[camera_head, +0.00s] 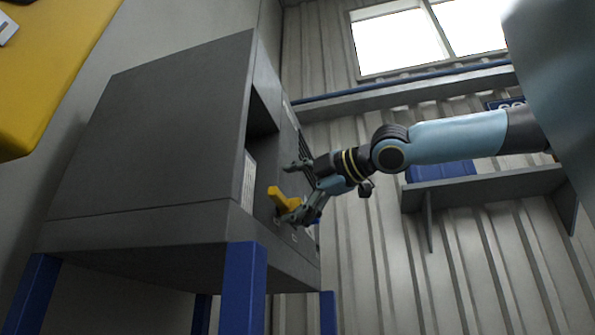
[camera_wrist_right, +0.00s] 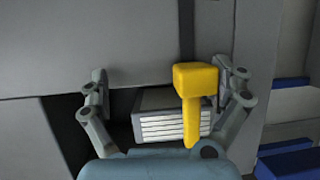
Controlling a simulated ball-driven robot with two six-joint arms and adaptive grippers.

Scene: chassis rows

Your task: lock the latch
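A yellow latch handle (camera_head: 283,199) sticks out from the front of a dark grey cabinet (camera_head: 160,140). My right gripper (camera_head: 289,192) is at this front with its two fingers spread, one above and one below the handle in the head view. In the right wrist view the yellow handle (camera_wrist_right: 194,95) has a block-like head and a narrower stem, and it lies between the open fingers (camera_wrist_right: 162,72), closer to the right one. I cannot tell whether that finger touches it. My left gripper is not in view.
The cabinet stands on blue legs (camera_head: 243,290). A shelf (camera_head: 490,187) with a blue bin (camera_head: 440,171) is on the corrugated wall behind my right arm. A yellow box-like thing (camera_head: 50,70) hangs at the upper left. A white slatted panel (camera_wrist_right: 172,124) shows beside the handle.

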